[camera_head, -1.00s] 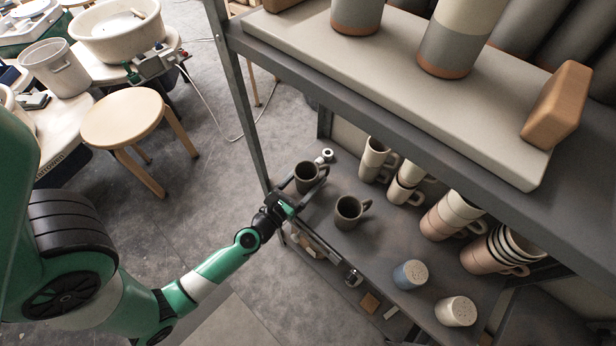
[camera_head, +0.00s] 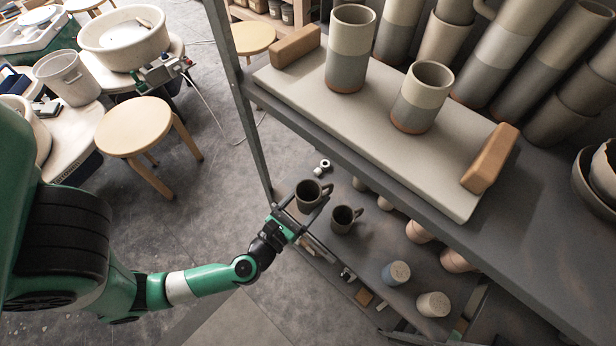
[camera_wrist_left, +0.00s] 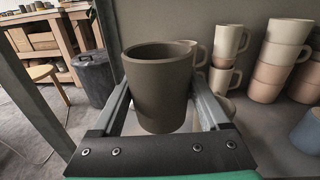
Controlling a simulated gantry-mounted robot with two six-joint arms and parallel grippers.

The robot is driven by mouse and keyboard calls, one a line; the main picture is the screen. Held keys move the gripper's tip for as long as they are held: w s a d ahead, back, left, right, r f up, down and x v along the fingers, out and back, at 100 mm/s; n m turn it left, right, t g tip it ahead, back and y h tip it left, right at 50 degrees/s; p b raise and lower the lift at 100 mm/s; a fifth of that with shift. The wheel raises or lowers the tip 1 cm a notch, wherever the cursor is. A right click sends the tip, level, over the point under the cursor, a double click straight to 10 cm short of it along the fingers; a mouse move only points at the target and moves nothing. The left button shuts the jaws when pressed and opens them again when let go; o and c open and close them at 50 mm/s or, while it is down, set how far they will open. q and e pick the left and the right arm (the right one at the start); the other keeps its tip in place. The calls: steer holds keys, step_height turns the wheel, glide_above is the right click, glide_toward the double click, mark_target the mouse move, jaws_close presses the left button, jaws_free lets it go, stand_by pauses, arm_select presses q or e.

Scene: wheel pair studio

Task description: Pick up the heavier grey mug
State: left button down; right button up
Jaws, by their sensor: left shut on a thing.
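A dark grey mug (camera_head: 308,196) is on the left, by the front post of the rack. My left gripper (camera_head: 303,206) reaches it from the left, with one finger on each side of its body. In the left wrist view the same mug (camera_wrist_left: 158,95) fills the space between the fingers of the gripper (camera_wrist_left: 162,92), upright and empty. I cannot tell whether its base touches the shelf. A second dark grey mug (camera_head: 342,221) stands upright on the lower shelf to its right, handle to the right, apart from the gripper. My right gripper is out of view.
The upper shelf (camera_head: 420,200) overhangs the lower one, carrying a pale board (camera_head: 350,120), cylinders and wooden blocks. A rack post (camera_head: 247,130) rises close to the held mug. Blue (camera_head: 396,273) and cream (camera_head: 433,304) cups stand right. Stacked light mugs (camera_wrist_left: 285,55) stand behind.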

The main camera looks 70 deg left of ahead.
arm_select(q)
steer(key=s+d+r, duration=0.1)
steer(key=d+r, duration=0.1)
steer(key=d, duration=0.3)
steer(key=shift+s+d+r+p, duration=0.3)
steer(key=shift+s+d+p, duration=0.05)
steer(key=shift+d, duration=0.05)
